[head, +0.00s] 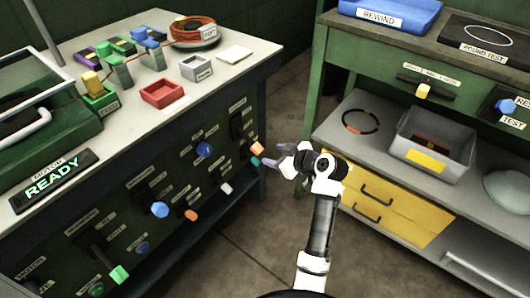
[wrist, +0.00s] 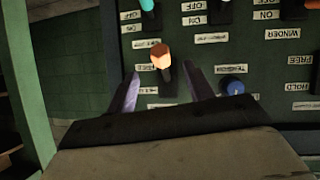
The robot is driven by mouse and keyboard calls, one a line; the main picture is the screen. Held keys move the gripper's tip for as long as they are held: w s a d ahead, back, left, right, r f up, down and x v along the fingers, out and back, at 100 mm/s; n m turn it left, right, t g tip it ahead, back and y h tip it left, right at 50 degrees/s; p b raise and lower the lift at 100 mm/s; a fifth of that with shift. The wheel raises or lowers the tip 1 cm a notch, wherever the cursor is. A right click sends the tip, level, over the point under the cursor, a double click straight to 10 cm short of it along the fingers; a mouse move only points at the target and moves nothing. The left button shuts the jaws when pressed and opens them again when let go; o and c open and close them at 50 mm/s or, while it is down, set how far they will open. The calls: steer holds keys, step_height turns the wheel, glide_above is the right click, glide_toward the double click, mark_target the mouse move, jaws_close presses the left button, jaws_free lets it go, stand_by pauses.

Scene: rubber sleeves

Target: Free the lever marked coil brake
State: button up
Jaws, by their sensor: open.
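The front panel (head: 140,200) of the left bench carries several levers with coloured knobs and small white labels. My gripper (head: 268,156) is at the panel's right end, beside an orange-knobbed lever (head: 257,148). In the wrist view, which shows the panel upside down, my gripper (wrist: 162,72) is open, with its fingers on either side of an orange-knobbed lever (wrist: 161,58). A gap shows on both sides of the lever; contact is not visible. Its labels are too blurred to read surely, and I cannot make out the words coil brake on any label.
A blue knob (wrist: 232,86) is close beside one finger in the wrist view, and a teal knob (wrist: 147,5) is near the top edge. A shelf unit with yellow drawers (head: 390,205) stands right of my arm. Open floor lies between the benches.

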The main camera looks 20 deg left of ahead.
steer(key=shift+v, duration=2.4)
